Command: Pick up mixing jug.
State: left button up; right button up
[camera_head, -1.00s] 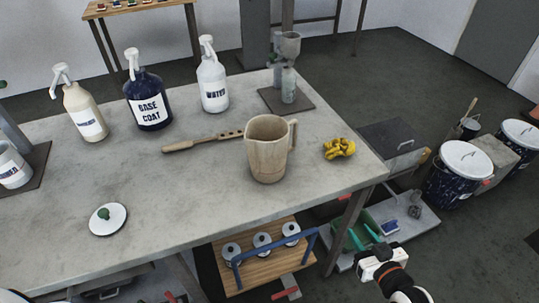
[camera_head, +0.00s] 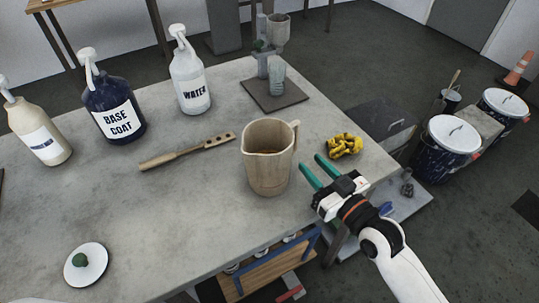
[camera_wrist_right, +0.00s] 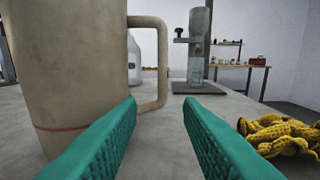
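The mixing jug (camera_head: 267,165) is a beige, wooden-looking jug standing upright on the grey table, with its handle on the right side and brown showing inside. My right gripper (camera_head: 322,170) is open and empty, just to the right of the jug, its green fingers pointing toward the handle side. In the right wrist view the jug (camera_wrist_right: 65,70) fills the left, and its handle (camera_wrist_right: 163,65) stands ahead of the open fingers (camera_wrist_right: 160,120). No contact between fingers and jug shows. My left gripper is not in view.
Water (camera_head: 190,80), base coat (camera_head: 113,108) and beige (camera_head: 38,135) pump bottles stand behind and left. A white lid (camera_head: 86,265) lies front left. A flow-cup stand (camera_head: 275,95) is behind.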

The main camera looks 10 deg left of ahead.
aim_at(295, 148)
jog(key=x, duration=0.3)
jog(key=shift+w+a+r, duration=0.1)
jog(key=shift+w+a, duration=0.1)
jog(key=shift+w, duration=0.05)
jog(key=p+x, duration=0.1)
jog(key=x, duration=0.3)
jog(key=shift+w, duration=0.2)
jog(key=shift+c, duration=0.2)
grip_shut()
